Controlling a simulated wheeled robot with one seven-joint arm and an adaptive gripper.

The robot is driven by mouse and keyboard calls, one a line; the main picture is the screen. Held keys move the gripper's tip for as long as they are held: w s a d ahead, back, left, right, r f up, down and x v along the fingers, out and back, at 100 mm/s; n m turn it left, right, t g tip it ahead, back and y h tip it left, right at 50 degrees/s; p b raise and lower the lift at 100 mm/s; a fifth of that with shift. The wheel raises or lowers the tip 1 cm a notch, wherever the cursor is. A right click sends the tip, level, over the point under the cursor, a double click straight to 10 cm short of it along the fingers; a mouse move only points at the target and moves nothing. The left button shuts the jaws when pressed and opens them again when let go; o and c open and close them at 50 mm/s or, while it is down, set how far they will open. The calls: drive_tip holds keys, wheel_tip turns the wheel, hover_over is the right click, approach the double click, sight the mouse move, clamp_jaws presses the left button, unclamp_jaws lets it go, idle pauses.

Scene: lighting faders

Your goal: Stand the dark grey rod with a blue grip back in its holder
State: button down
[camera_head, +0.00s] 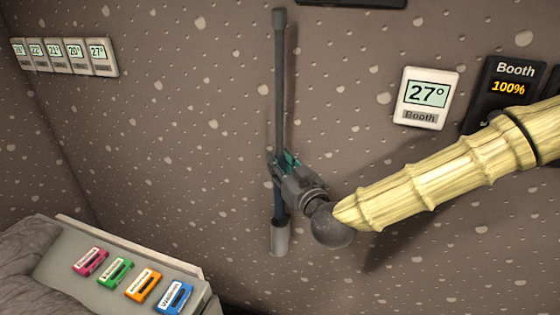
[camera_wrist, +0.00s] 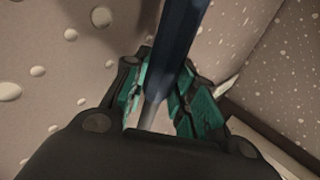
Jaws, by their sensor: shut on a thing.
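The dark grey rod (camera_head: 280,90) stands nearly upright in front of the speckled wall in the head view. Its blue grip (camera_head: 279,200) is at the lower part and also crosses the wrist view (camera_wrist: 178,45). My gripper (camera_head: 284,170) is shut on the rod around the top of the blue grip; its teal finger pads flank the rod in the wrist view (camera_wrist: 158,100). A light grey cylindrical holder (camera_head: 280,239) is at the rod's lower end, in line with it. I cannot tell whether the rod's end is inside the holder or just above it.
A grey console (camera_head: 190,273) with several coloured faders stands at the lower left. A white 27° Booth display (camera_head: 426,98) and a black Booth 100% panel (camera_head: 508,85) are on the wall at right. Several small displays (camera_head: 65,56) hang at upper left.

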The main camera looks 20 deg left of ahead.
drive_tip(key=shift+f+b, duration=3.65)
drive_tip(key=shift+f, duration=0.95)
drive_tip(key=c, duration=1.1)
unclamp_jaws()
drive_tip(key=shift+s+d, duration=0.1)
drive_tip(key=v, duration=1.1)
drive_tip(key=shift+s+d, duration=0.25)
